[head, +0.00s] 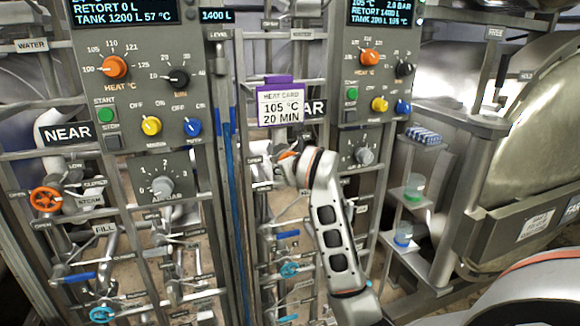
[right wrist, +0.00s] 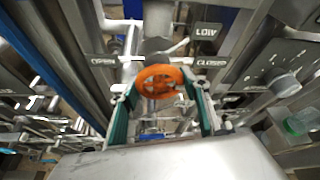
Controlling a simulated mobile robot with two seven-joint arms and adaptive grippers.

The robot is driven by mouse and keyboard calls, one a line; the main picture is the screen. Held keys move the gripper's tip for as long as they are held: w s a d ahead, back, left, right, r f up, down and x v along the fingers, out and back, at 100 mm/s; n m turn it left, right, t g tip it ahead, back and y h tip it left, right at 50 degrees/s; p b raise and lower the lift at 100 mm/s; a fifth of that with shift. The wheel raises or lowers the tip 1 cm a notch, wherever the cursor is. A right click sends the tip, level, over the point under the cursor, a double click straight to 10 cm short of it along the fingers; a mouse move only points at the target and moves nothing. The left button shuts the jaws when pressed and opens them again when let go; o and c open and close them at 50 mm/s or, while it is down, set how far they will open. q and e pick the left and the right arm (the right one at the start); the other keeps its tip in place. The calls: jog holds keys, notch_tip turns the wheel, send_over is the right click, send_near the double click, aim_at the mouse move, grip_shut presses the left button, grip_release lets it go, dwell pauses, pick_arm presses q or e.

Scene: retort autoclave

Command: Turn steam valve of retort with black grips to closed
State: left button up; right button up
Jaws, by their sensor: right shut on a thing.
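In the right wrist view an orange steam valve handwheel (right wrist: 160,82) sits between the two green-padded fingers of my right gripper (right wrist: 162,98). The gripper is shut on the wheel. Plates reading OPEN (right wrist: 104,60), LOW (right wrist: 207,29) and CLOSED (right wrist: 211,62) stand around it; I cannot tell which one the valve points to. In the head view my right arm reaches up to the pipes below the right panel and mostly hides this wheel. Another orange handwheel (head: 45,198) is at the far left, on the NEAR side. No black grips can be made out. My left gripper is out of view.
The NEAR panel (head: 150,100) and the right panel (head: 372,90) carry knobs and displays. A purple-topped heat card (head: 281,101) reads 105 °C, 20 MIN. Pipes with blue handles crowd below. A shelf (head: 415,198) with cups stands right of my arm, before a steel vessel (head: 535,150).

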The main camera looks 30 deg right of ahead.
jog(key=shift+f, duration=0.1)
dwell(0.4)
jog(key=o, duration=1.1)
jog(key=v, duration=1.2)
jog(key=shift+d, duration=0.1)
